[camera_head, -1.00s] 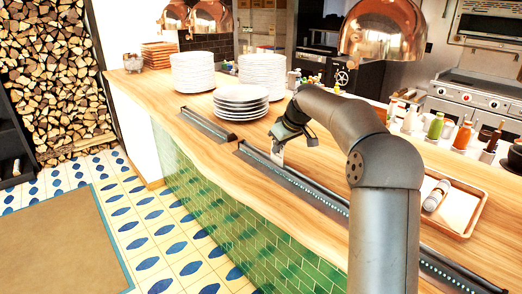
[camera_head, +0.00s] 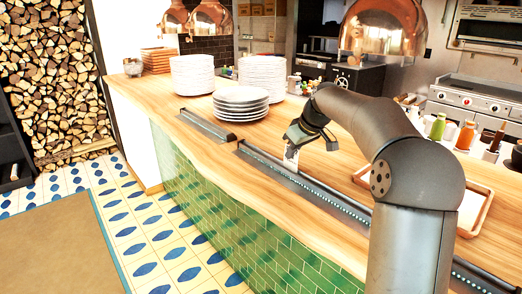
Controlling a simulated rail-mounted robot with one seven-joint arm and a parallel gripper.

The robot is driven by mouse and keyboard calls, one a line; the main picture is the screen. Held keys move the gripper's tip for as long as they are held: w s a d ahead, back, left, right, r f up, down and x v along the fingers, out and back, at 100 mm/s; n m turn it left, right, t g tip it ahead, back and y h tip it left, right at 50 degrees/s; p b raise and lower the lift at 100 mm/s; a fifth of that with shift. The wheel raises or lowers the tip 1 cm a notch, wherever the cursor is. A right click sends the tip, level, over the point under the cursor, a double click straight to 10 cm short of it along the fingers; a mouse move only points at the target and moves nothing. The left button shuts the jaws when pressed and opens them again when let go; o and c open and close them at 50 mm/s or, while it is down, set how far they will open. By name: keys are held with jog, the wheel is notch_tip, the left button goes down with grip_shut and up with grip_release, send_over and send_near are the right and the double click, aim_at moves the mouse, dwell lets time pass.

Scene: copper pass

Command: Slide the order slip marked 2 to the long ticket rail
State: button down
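A white order slip (camera_head: 291,157) stands upright at the long ticket rail (camera_head: 335,193), near that rail's left end. Its marking is too small to read. My gripper (camera_head: 292,147) is right above the slip, at its top edge, and appears shut on it. The fingertips are small and partly hidden by the gripper body. The long rail is a dark strip with a row of small bright dots along the counter's front edge; my arm covers part of it. A shorter dark rail (camera_head: 207,125) lies to its left, past a small gap.
A low stack of plates (camera_head: 241,104) stands behind the gap between the rails, with taller stacks (camera_head: 193,76) further back. A wooden tray (camera_head: 478,211) is partly behind my arm. Sauce bottles (camera_head: 465,136) stand at right. A copper lamp (camera_head: 383,30) hangs above.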

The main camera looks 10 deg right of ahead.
jog(key=shift+s+d, duration=0.1)
jog(key=shift+s, duration=0.05)
jog(key=shift+s+d+b, duration=0.6)
jog(key=shift+s+b, duration=0.05)
jog(key=shift+s, duration=0.35)
jog(key=shift+s+d+b, duration=0.55)
jog(key=shift+s+b, duration=0.1)
jog(key=shift+s, duration=0.35)
jog(key=shift+s+d+b, duration=0.6)
jog(key=shift+s+b, duration=0.05)
jog(key=shift+s, duration=0.35)
jog(key=shift+s+d+b, duration=0.5)
jog(key=shift+s+d, duration=0.1)
jog(key=shift+s, duration=0.4)
jog(key=shift+s+d+b, duration=0.5)
jog(key=shift+s+d, duration=0.05)
jog(key=shift+s, duration=0.45)
jog(key=shift+s+d+b, duration=0.5)
jog(key=shift+s+d, duration=0.1)
jog(key=shift+s, duration=0.4)
